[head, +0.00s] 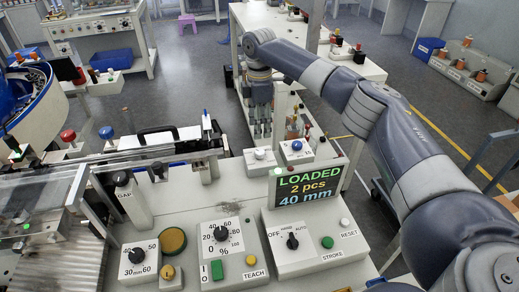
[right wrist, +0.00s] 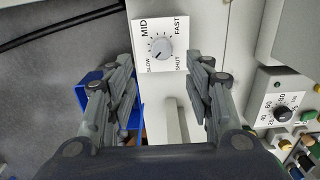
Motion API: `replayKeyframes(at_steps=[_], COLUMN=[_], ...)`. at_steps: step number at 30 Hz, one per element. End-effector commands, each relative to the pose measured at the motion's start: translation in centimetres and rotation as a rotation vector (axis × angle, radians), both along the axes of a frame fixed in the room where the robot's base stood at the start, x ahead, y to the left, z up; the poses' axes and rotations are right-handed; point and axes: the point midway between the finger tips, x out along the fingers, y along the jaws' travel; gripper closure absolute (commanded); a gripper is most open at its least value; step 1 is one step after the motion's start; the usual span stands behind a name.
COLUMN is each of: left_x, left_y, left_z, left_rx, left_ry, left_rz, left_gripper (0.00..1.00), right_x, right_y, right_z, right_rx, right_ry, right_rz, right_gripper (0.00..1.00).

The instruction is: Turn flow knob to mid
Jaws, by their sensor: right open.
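The flow knob (right wrist: 161,47) is a grey round knob on a white plate marked SLOW, MID, FAST and SHUT in the right wrist view. Its dark mark seems to point down-left, towards SLOW. My right gripper (right wrist: 162,76) is open and empty, its fingers spread to either side below the knob in the picture, apart from it. In the head view the right gripper (head: 262,122) points down beyond the console, and I cannot make out the flow knob there. My left gripper is not in view.
A display (head: 308,188) reading LOADED, 2 pcs, 40 mm stands on the console (head: 160,215) near my right arm. The console holds several other dials and buttons. In the wrist view, a numbered dial (right wrist: 283,112) lies to the right and a blue box (right wrist: 92,78) to the left.

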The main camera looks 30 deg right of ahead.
Motion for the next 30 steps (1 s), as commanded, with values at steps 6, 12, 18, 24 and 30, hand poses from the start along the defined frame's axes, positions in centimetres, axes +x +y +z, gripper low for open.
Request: replayKeyframes(at_steps=[6,12,18,24,30], left_x=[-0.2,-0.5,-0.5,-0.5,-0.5], left_y=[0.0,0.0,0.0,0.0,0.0], left_z=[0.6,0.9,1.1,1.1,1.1], left_rx=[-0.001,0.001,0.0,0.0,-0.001], left_ry=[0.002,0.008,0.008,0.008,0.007], left_rz=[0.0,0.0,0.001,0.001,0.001], left_gripper=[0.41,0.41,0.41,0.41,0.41], right_x=[-0.1,-0.2,-0.1,-0.1,-0.1], right_y=[0.0,0.0,0.0,0.0,0.0], right_z=[-3.7,-7.3,-9.4,-9.9,-9.9], right_rx=[-0.001,0.0,0.0,0.001,0.001], right_ry=[0.004,0.003,0.001,0.0,0.0], right_rz=[0.0,0.0,0.001,0.001,0.001], right_gripper=[0.52,0.52,0.52,0.52,0.63])
